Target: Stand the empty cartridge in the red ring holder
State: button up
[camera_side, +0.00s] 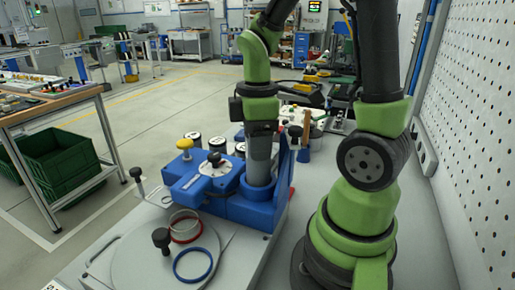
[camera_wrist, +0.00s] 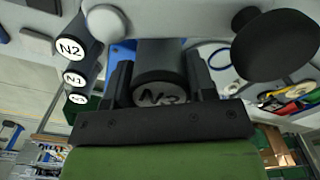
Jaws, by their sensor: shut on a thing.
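A grey cylindrical cartridge (camera_side: 260,158) stands upright with its lower end inside the round blue socket (camera_side: 257,190) of the blue fixture. My gripper (camera_side: 262,127) is above the fixture, shut on the cartridge's upper part. The red ring holder (camera_side: 185,238) is on the round pale plate, left of and nearer the camera than the fixture. It appears empty. The cartridge's lower end is hidden by the socket.
A blue ring (camera_side: 193,279) lies in front of the red ring, with a black knob (camera_side: 161,238) beside them.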

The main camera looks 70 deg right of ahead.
notch_tip(320, 180, up, 8)
jog(key=shift+r, duration=0.1)
notch_tip(320, 180, up, 5)
jog(key=d, duration=1.2)
notch_tip(320, 180, down, 24)
jog(key=shift+s+a, duration=0.15)
jog(key=o, duration=1)
jog(key=shift+f, duration=0.2)
notch_tip(320, 180, up, 12)
jog(key=shift+r, duration=0.2)
